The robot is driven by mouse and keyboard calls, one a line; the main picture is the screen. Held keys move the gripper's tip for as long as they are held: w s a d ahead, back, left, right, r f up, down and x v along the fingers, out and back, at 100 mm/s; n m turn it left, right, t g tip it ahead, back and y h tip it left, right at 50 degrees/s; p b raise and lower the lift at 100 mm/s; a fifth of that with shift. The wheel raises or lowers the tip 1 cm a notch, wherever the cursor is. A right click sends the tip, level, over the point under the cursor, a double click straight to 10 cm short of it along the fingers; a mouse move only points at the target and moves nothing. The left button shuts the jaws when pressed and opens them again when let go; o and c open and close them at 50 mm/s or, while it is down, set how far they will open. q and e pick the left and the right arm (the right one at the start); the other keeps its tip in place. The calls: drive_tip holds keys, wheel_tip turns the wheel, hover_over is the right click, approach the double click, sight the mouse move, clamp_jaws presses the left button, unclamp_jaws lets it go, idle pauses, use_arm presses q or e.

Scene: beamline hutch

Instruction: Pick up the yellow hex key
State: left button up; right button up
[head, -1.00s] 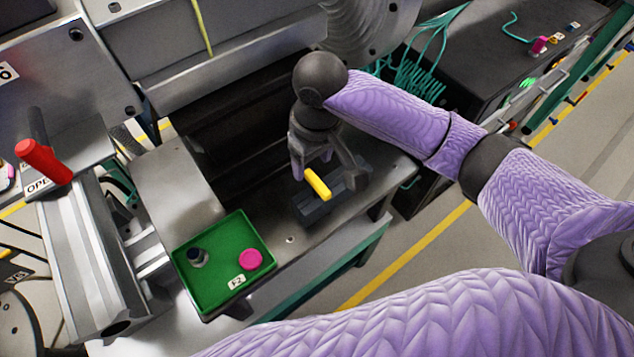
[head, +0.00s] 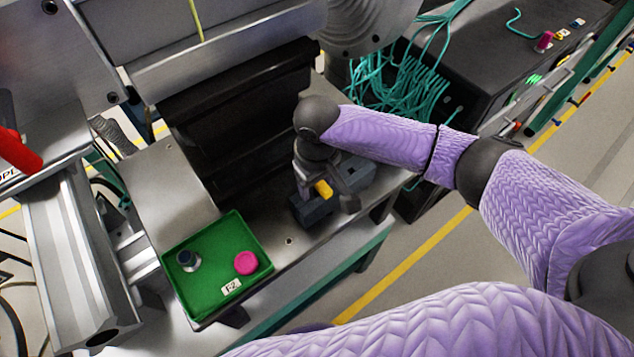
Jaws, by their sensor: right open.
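The yellow hex key (head: 323,188) shows as a short yellow bar at a dark grey block (head: 318,211) on the metal table. My right gripper (head: 328,196) is right at it, with its fingers spread on either side of the yellow bar. The gripper is open, and the wrist and fingers hide part of the key and block. I cannot tell whether the fingers touch the key. My left gripper is not in view.
A green tray (head: 205,300) with a dark blue-topped item (head: 188,260) and a pink round item (head: 246,263) lies left of the block. A red handle (head: 18,152) is at far left. Teal cables (head: 405,88) hang behind my right arm.

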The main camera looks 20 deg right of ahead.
clamp_jaws()
idle(1.3)
